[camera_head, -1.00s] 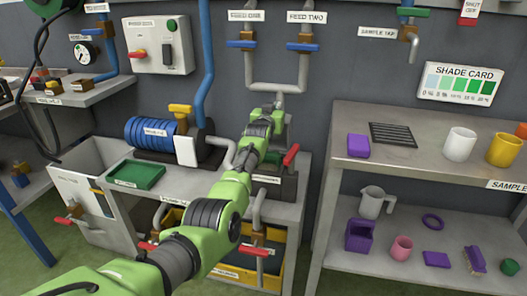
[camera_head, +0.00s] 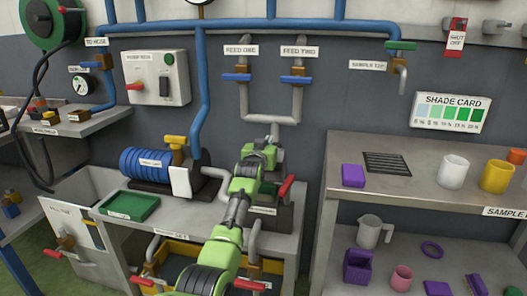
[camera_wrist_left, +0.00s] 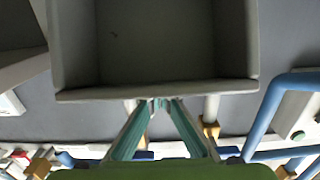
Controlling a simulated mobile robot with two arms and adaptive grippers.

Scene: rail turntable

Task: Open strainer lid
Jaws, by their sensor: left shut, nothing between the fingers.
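The strainer (camera_head: 284,212) is a dark box on the grey bench, with a red handle (camera_head: 286,187) at its right side. My left arm and hand hide most of it, and its lid cannot be made out in the head view. The left hand (camera_head: 262,150) is above and behind it, its fingertips hidden. In the left wrist view the left gripper (camera_wrist_left: 161,102) is shut and empty, its tips at the near rim of a hollow grey box (camera_wrist_left: 155,95). I cannot tell whether this is the strainer body or its lid, or whether the tips touch it. My right gripper is out of view.
The blue pump (camera_head: 150,163) and a green tray (camera_head: 131,207) are left of the hand. Feed pipes (camera_head: 272,118) rise on the wall behind it. A metal table (camera_head: 400,185) with cups stands at the right. Valves with red handles (camera_head: 250,284) are in front, below.

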